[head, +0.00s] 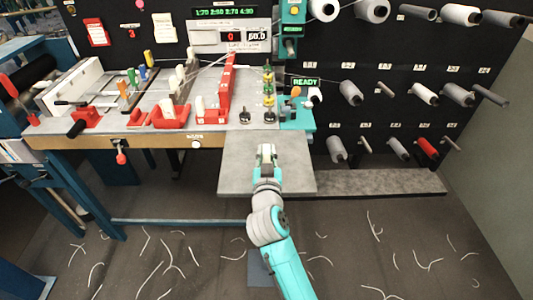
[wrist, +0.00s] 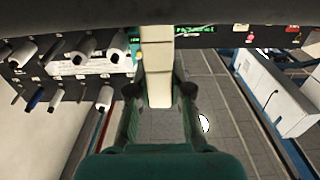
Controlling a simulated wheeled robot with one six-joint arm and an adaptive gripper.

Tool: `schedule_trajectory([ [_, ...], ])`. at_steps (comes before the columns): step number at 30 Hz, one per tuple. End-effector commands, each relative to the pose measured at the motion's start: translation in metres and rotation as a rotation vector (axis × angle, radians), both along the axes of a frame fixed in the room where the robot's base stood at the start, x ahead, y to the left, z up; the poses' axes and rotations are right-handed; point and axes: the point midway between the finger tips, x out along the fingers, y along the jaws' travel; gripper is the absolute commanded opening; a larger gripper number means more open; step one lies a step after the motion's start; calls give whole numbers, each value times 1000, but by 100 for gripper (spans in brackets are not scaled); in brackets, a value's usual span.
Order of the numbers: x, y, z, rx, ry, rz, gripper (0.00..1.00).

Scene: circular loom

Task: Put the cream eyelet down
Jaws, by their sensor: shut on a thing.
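My gripper (head: 267,158) is over the bare grey table extension in front of the loom bench. In the wrist view its two dark fingers (wrist: 159,92) are closed on both sides of a long cream piece, which I take as the cream eyelet (wrist: 157,62). A small pale bit of the eyelet (head: 266,149) shows at the gripper's tip in the head view. I cannot tell whether the eyelet touches the surface. The grey extension (head: 235,178) is otherwise empty around my gripper.
Red holders (head: 170,117) with white pieces and a red upright bar (head: 226,85) stand on the bench left of the extension. Stacked yellow-green parts (head: 268,95) and a teal machine post (head: 291,40) stand behind. A black wall (head: 390,70) carries several spools. Threads litter the floor.

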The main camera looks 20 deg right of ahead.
Motion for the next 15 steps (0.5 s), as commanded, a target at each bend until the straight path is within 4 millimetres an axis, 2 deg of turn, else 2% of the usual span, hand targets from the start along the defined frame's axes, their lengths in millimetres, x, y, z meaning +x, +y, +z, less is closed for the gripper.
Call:
schedule_trajectory([
  [11, 0, 0, -4, 0, -1, 0, 0],
  [12, 0, 0, -3, -1, -2, 0, 27],
  [14, 0, 0, -3, 0, -2, 0, 42],
  [15, 0, 0, -3, 0, -2, 0, 44],
])
